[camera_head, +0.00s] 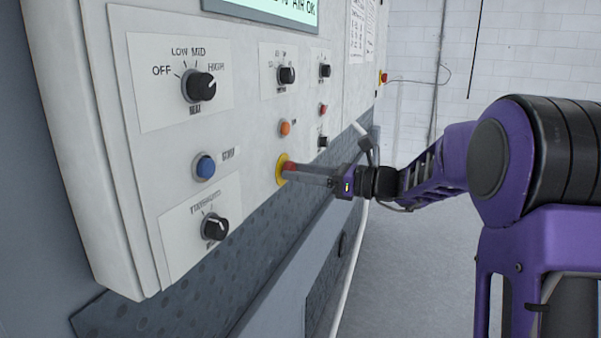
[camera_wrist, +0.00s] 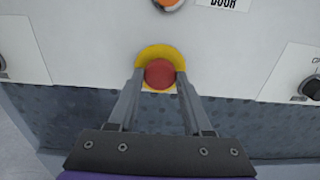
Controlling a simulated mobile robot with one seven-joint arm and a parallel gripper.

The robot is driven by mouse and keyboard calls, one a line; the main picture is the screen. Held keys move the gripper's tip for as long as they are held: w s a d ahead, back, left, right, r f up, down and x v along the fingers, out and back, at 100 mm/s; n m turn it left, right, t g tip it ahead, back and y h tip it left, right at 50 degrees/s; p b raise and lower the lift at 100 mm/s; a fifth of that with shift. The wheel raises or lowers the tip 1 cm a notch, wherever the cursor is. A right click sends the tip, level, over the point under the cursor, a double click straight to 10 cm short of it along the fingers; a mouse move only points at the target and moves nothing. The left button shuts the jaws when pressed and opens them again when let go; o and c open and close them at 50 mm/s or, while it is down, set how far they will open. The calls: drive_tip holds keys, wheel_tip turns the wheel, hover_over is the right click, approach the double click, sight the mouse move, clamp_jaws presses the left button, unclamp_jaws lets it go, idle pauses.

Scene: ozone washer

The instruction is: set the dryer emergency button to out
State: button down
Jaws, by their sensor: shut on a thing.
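The emergency button is a red mushroom head (camera_wrist: 159,74) on a yellow round base (camera_wrist: 157,52), low on the white control panel. In the head view its red part (camera_head: 291,170) and yellow ring (camera_head: 281,168) show at the end of my gripper (camera_head: 297,172). In the wrist view my gripper (camera_wrist: 160,80) has one finger on each side of the red head, shut on it. The fingers hide part of the yellow base's sides. I cannot tell from these views whether the button is in or out.
An orange button (camera_head: 285,128) sits just above, and a blue button (camera_head: 205,167) and a black knob (camera_head: 214,227) are to the left. More knobs fill the panel (camera_head: 120,100). Another red and yellow button (camera_head: 383,77) is farther back. Open floor (camera_head: 400,270) lies right of the machine.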

drive_tip(key=shift+s+d+f+p, duration=0.1)
drive_tip(key=shift+s+d+p, duration=0.1)
drive_tip(key=shift+d+p, duration=0.25)
drive_tip(key=shift+c, duration=1.5)
unclamp_jaws()
drive_tip(key=shift+d, duration=0.15)
drive_tip(key=v, duration=1.7)
drive_tip(key=shift+d+b, duration=0.2)
drive_tip(key=shift+b, duration=0.1)
drive_tip(key=shift+s, duration=0.1)
